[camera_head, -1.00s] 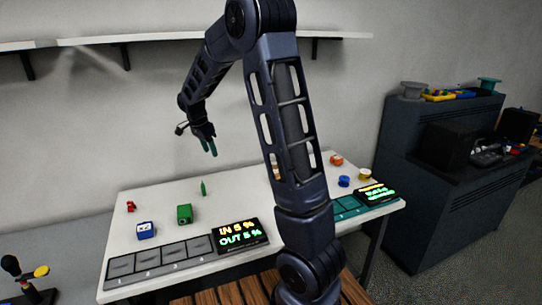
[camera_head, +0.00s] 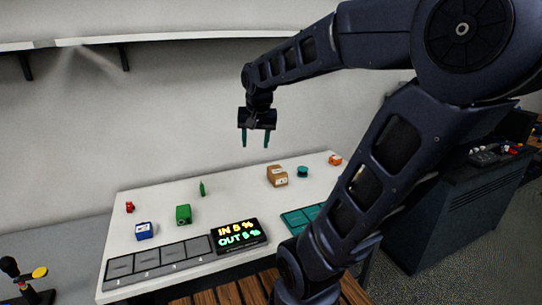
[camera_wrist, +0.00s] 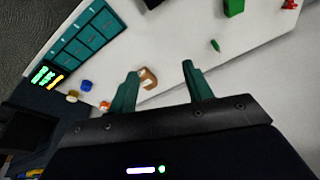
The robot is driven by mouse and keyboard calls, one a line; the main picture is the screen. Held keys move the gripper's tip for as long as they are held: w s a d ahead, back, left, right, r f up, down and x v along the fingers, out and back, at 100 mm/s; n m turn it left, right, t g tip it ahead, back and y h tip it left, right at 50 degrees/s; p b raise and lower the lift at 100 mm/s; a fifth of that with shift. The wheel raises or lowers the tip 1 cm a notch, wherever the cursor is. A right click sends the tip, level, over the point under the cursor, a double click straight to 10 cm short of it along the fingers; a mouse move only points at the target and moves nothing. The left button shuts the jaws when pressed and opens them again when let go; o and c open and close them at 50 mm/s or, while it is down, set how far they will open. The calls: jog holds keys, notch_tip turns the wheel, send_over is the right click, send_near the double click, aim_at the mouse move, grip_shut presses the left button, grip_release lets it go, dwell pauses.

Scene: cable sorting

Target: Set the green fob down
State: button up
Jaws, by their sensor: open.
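A small slim green piece (camera_head: 202,188), likely the green fob, stands on the white table behind a green box (camera_head: 184,214). Both also show in the wrist view, the green piece (camera_wrist: 215,45) below the green box (camera_wrist: 234,6). My gripper (camera_head: 256,140) is open and empty, with its teal fingers pointing down. It is high above the table, to the right of the green piece and apart from it. In the wrist view, its fingertips (camera_wrist: 160,69) are spread with nothing held between them.
A brown box (camera_head: 277,176), a teal round piece (camera_head: 303,172) and an orange piece (camera_head: 335,159) are at the table's back right. A blue box (camera_head: 144,231) and red piece (camera_head: 129,207) are left. A grey numbered tray (camera_head: 160,263) and display (camera_head: 239,234) line the front.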

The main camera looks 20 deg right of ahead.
jog(key=s+d+f+n+t, duration=0.1)
jog(key=s+n, duration=0.2)
jog(key=s, duration=0.6)
jog(key=shift+s+d+f+n, duration=0.15)
jog(key=shift+s+f+n, duration=0.05)
jog(key=shift+n, duration=0.2)
